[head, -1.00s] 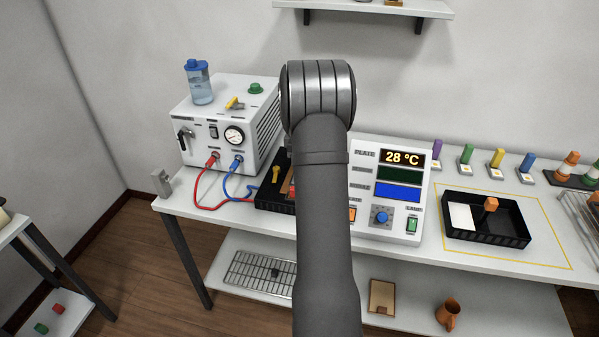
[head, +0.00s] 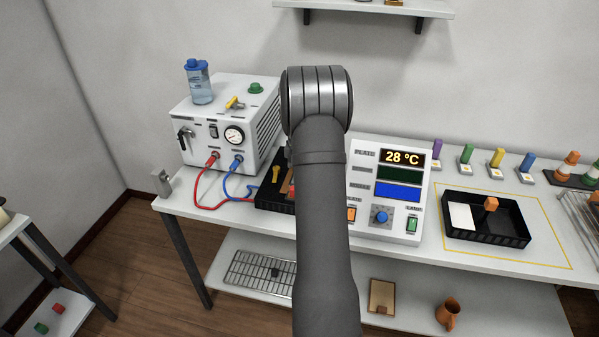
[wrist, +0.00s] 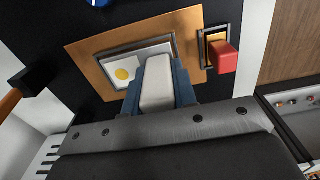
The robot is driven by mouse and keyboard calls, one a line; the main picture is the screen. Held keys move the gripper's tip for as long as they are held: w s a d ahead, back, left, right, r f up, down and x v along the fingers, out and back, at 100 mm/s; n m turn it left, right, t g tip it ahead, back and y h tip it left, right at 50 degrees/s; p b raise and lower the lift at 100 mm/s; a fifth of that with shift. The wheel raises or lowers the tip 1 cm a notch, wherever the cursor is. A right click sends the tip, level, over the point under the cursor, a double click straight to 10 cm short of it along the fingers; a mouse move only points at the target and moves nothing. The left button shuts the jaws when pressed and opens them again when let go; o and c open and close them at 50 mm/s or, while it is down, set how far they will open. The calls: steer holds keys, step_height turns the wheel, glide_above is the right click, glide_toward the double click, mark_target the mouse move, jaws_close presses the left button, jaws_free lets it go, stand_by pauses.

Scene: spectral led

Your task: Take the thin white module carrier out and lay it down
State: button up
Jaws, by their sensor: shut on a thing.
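In the wrist view, the thin white module carrier (wrist: 121,74) with a yellow round spot lies inside a dark frame on a copper-coloured plate (wrist: 90,50). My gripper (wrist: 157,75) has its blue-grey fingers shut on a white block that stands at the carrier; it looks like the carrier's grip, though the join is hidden. The carrier still appears to be within the frame. In the head view, my arm hides the gripper and carrier; only the left part of the black fixture (head: 268,196) shows.
A red-knobbed latch (wrist: 222,56) sits beside the frame. The control panel (head: 392,165) reads 28 °C. A white machine (head: 215,125) with red and blue hoses stands left. At right, a black tray (head: 486,237) with a white pad and orange-knobbed piece lies inside a yellow outline.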

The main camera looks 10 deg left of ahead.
jaws_close()
steer(key=shift+r, duration=0.1)
steer(key=shift+r, duration=0.25)
steer(key=shift+r, duration=1.1)
steer(key=shift+r, duration=0.15)
steer(key=shift+r, duration=0.2)
